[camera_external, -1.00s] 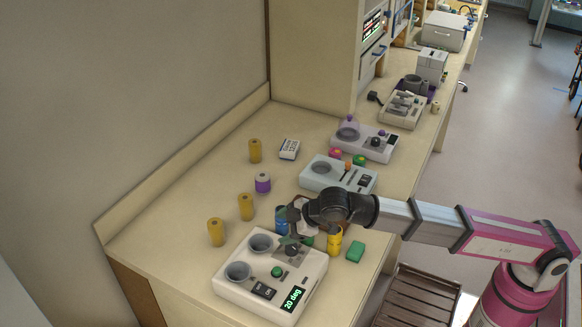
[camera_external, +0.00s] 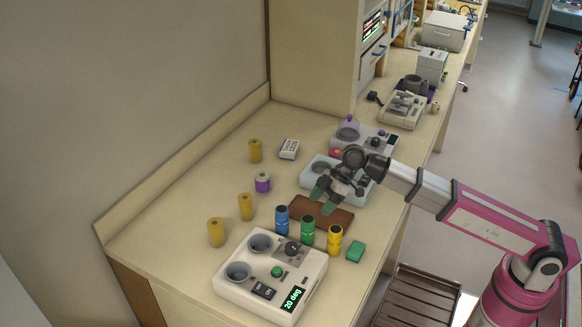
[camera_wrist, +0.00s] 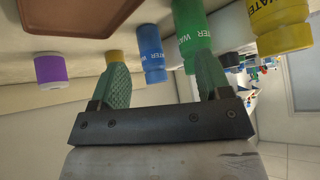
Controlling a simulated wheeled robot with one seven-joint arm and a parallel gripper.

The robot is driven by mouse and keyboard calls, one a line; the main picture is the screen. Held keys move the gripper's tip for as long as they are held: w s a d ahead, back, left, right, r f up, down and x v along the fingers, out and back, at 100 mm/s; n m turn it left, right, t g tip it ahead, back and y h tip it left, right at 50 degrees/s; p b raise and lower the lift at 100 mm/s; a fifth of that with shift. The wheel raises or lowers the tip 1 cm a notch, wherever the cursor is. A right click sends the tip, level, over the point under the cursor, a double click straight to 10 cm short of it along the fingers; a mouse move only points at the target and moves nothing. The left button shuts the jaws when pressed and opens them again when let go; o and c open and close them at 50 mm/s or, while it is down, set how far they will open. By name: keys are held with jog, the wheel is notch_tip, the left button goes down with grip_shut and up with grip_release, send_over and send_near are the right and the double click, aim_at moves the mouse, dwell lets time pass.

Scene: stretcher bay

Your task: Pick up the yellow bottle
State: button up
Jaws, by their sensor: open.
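The yellow bottle (camera_external: 335,240) stands at the right end of a row with a green bottle (camera_external: 307,231) and a blue bottle (camera_external: 282,220), behind the white device. In the wrist view the yellow bottle (camera_wrist: 280,26), labelled WATER, is at the upper right, partly cut off. The green bottle (camera_wrist: 193,34) and blue bottle (camera_wrist: 151,53) are left of it. My gripper (camera_external: 323,200) is open and empty, above the brown tray and behind the bottles, apart from the yellow one. Its green fingers (camera_wrist: 163,75) show in the wrist view with nothing between them.
A brown tray (camera_external: 335,217) lies behind the bottles. A green block (camera_external: 356,251) lies right of the yellow bottle, near the counter edge. The white device (camera_external: 250,287) stands in front. Several yellow cylinders (camera_external: 246,207) and a purple-banded spool (camera_external: 262,182) are at left.

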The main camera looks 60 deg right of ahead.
aim_at(333, 236)
jog(key=s+n+g+y, duration=0.1)
jog(key=s, duration=0.1)
jog(key=s+n+y, duration=0.1)
jog(key=n+y, duration=0.1)
jog(key=shift+s+a+f+g, duration=0.2)
jog(key=shift+s+g, duration=0.15)
jog(key=shift+g, duration=0.05)
jog(key=s+a+n+y, duration=0.1)
jog(key=s+a+n+g+y, duration=0.1)
jog(key=s+a+n+y, duration=0.1)
jog(key=s+a+r+n+g+y, duration=0.1)
jog(key=n+y, duration=0.1)
jog(key=shift+s+a, duration=0.15)
jog(key=shift+a, duration=0.05)
jog(key=shift+s+x, duration=0.15)
jog(key=shift+x, duration=1.3)
jog(key=shift+s+x, duration=0.2)
jog(key=shift+x, duration=1.25)
jog(key=shift+f, duration=0.1)
jog(key=c, duration=1.1)
